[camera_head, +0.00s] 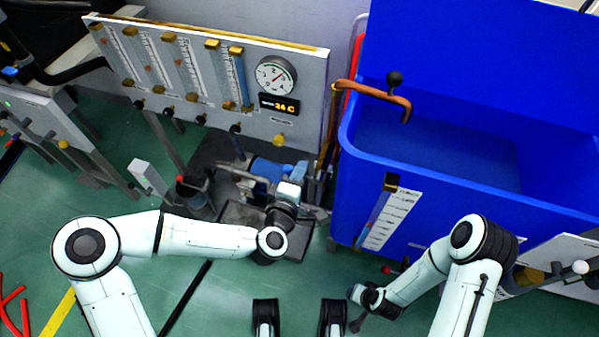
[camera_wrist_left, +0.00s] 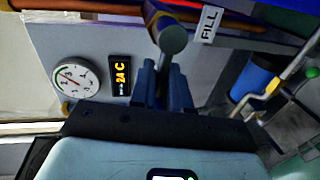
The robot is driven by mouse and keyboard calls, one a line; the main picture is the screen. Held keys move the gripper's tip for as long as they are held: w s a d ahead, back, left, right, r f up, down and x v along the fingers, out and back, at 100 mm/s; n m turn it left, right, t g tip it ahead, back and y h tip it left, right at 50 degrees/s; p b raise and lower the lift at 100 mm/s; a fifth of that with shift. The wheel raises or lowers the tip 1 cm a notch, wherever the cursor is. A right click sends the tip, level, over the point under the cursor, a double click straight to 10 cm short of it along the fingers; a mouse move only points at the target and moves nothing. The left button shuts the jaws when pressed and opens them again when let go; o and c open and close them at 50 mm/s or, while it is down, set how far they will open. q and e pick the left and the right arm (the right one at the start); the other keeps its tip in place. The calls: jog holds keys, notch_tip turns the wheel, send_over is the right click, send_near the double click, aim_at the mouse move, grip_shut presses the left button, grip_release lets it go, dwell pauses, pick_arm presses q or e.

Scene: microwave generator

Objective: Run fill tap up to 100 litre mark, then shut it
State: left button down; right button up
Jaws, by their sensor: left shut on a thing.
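The blue tank (camera_head: 460,195) stands open at the right in the head view. A white scale strip (camera_head: 392,215) with marks runs down its front; I cannot read the marks or make out a water level. A copper fill spout (camera_head: 372,92) with a black knob hooks over the tank's left rim. No stream shows at its mouth. In the left wrist view my left gripper (camera_wrist_left: 163,80) is shut on the grey tap handle (camera_wrist_left: 172,38), close to a white FILL label (camera_wrist_left: 209,24). My right gripper (camera_head: 360,312) hangs low in front of the tank, its fingers unclear.
A grey panel (camera_head: 215,75) with flow tubes, a round gauge (camera_head: 276,75) and a 24 C display (camera_wrist_left: 121,75) stands left of the tank. A blue pump (camera_head: 265,170) sits below it. The green floor in front is mostly clear, with red pieces at far left.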

pick_arm(q)
jog(key=shift+r+m, duration=0.4)
jog(key=shift+m, duration=0.1)
jog(key=shift+d+r+m+y+p, duration=0.15)
jog(key=shift+r+m+y+p, duration=0.2)
jog(key=shift+m+p, duration=0.2)
jog(key=shift+s+d+r+m+t+y, duration=0.1)
jog(key=shift+r+m+t+y, duration=0.2)
jog(key=shift+m, duration=0.45)
jog(key=shift+s+d+r+m+t+y, duration=0.15)
jog(key=shift+d+r+m+y, duration=0.1)
jog(key=shift+m, duration=0.6)
jog(key=shift+w+d+r+m+t+y, duration=0.15)
jog(key=shift+r+m, duration=0.1)
jog(key=shift+m, duration=0.6)
pick_arm(e)
jog(key=shift+w+a+r, duration=0.1)
jog(key=shift+a+r, duration=0.15)
jog(key=shift+r, duration=0.5)
pick_arm(q)
jog(key=shift+s, duration=0.1)
jog(key=c, duration=1.3)
grip_release()
jog(key=shift+c, duration=0.2)
